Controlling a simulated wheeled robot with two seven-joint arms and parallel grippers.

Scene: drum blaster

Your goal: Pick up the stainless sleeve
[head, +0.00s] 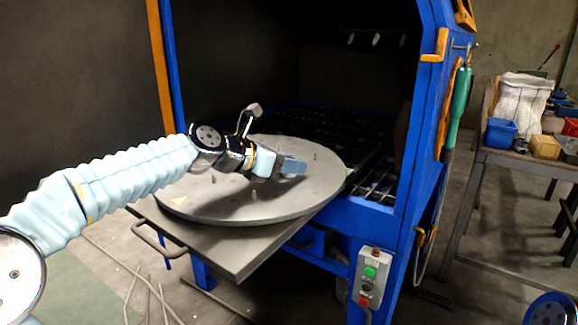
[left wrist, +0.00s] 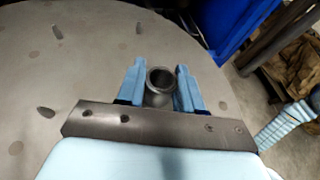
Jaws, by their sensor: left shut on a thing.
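The stainless sleeve (left wrist: 160,80) is a short grey metal ring standing between the two light blue fingers of my left gripper (left wrist: 160,88) in the left wrist view. The fingers are shut on it from both sides. In the head view my left gripper (head: 291,167) is over the right part of the round grey turntable (head: 190,205), and the sleeve is hidden there. I cannot tell whether the sleeve touches the disc. My right gripper is not in view.
The turntable sits at the mouth of a blue blasting cabinet (head: 403,190), on a grey slide-out plate (head: 235,260) with a handle. Several small pegs or holes dot the disc. A control box (head: 370,278) is on the cabinet front. A workbench (head: 520,160) with bins stands at right.

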